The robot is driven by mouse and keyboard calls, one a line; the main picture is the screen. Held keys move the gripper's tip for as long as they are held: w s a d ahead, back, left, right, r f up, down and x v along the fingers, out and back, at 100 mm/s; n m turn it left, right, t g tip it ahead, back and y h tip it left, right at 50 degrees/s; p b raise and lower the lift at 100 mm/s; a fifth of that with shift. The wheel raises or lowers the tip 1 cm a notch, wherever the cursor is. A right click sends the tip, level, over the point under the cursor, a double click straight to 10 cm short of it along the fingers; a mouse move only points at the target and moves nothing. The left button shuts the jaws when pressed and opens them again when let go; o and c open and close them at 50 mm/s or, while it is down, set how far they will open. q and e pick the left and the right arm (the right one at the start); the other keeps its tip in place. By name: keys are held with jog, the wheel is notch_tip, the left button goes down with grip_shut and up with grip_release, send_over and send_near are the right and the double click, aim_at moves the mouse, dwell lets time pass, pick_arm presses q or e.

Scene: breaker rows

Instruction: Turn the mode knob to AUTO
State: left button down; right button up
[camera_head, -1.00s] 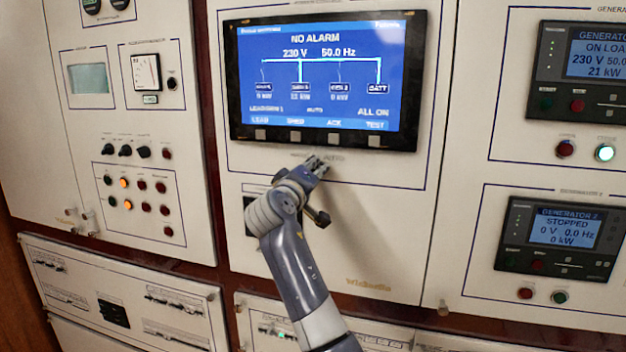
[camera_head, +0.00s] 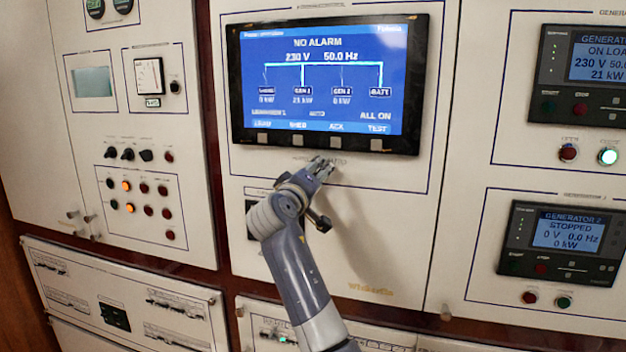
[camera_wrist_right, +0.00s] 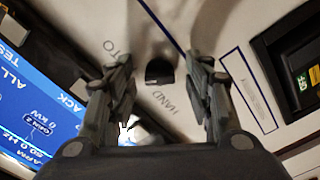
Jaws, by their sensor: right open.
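The mode knob (camera_wrist_right: 160,72) is a small dark knob on the pale panel, seen in the right wrist view. The word HAND (camera_wrist_right: 164,104) is printed on one side of it and a partly hidden label ending in UTO (camera_wrist_right: 116,47) on another. Which way the knob points is not clear. My right gripper (camera_wrist_right: 160,84) is open, with one finger on each side of the knob and visible gaps between. In the head view my right gripper (camera_head: 323,168) is at the panel just below the screen and hides the knob. My left gripper is not in view.
The large blue screen (camera_head: 322,80) reads NO ALARM and sits just above my gripper. Breaker and lamp panels stand left, and two generator controllers (camera_head: 560,240) stand right. In the wrist view, the screen's edge (camera_wrist_right: 40,105) lies left. The panel below the gripper is mostly bare.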

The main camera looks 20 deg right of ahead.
jog(key=v, duration=1.2)
jog(key=shift+f, duration=0.1)
